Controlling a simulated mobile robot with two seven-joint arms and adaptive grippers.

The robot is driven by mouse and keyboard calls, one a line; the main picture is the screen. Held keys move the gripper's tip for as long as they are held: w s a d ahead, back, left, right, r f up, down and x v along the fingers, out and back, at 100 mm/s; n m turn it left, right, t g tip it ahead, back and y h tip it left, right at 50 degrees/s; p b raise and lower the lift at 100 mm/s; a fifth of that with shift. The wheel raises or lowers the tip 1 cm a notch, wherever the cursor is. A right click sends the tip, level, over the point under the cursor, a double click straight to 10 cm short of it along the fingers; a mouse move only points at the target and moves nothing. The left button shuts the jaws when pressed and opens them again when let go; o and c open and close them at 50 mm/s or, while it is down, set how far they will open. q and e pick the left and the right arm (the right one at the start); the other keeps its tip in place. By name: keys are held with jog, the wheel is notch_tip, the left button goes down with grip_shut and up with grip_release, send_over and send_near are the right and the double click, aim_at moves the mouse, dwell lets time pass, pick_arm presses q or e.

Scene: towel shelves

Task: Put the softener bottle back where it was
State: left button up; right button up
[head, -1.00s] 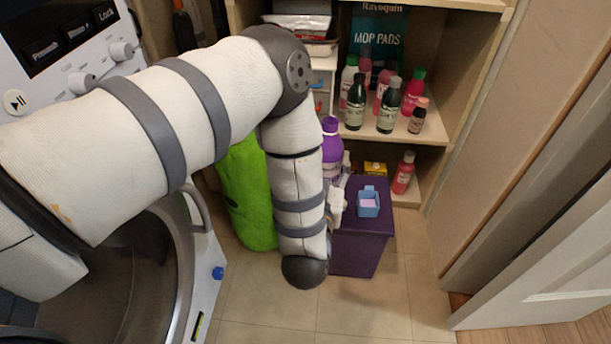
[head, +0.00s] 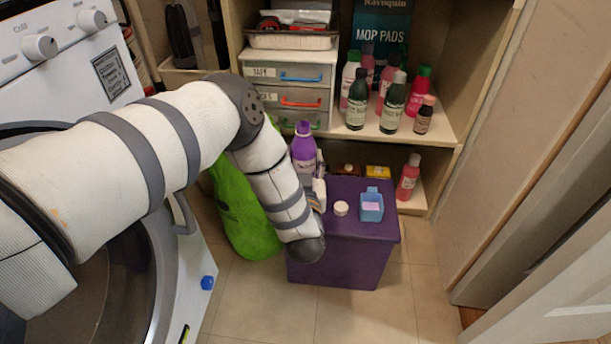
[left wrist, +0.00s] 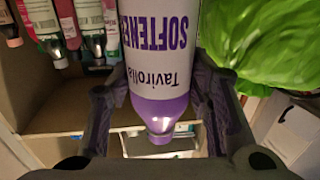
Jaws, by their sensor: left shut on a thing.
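The softener bottle (head: 304,150) has a purple cap and shoulder and a white label. It stands out above the back left of the purple bin, in front of the lower shelf, and looks about upright. In the left wrist view the bottle (left wrist: 160,60) appears upside down, its label reading "SOFTENER", between the two dark fingers. My left gripper (left wrist: 163,78) is shut on it. In the head view my forearm and wrist hide most of this gripper and the bottle's lower part. My right gripper is out of view.
The purple bin (head: 345,258) carries a blue cup (head: 371,211) with lilac contents and a white cap (head: 340,208). Several bottles stand on the middle shelf (head: 440,130). A pink bottle (head: 408,178) and a yellow box (head: 378,172) are lower. A green bag (head: 243,215) is left; drawers (head: 288,97) stand above.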

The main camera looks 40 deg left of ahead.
aim_at(303, 170)
pick_arm(q)
jog(key=shift+w+a+f, duration=0.2)
jog(key=shift+a+f, duration=0.05)
jog(key=shift+f, duration=0.1)
notch_tip(303, 170, down, 4)
jog(key=shift+w+a+r+b, duration=0.1)
jog(key=shift+w+r+b, duration=0.05)
jog(key=shift+b, duration=0.9)
jog(key=shift+r, duration=0.2)
jog(key=shift+f, duration=0.1)
jog(key=o, duration=1.3)
jog(key=shift+o, duration=0.2)
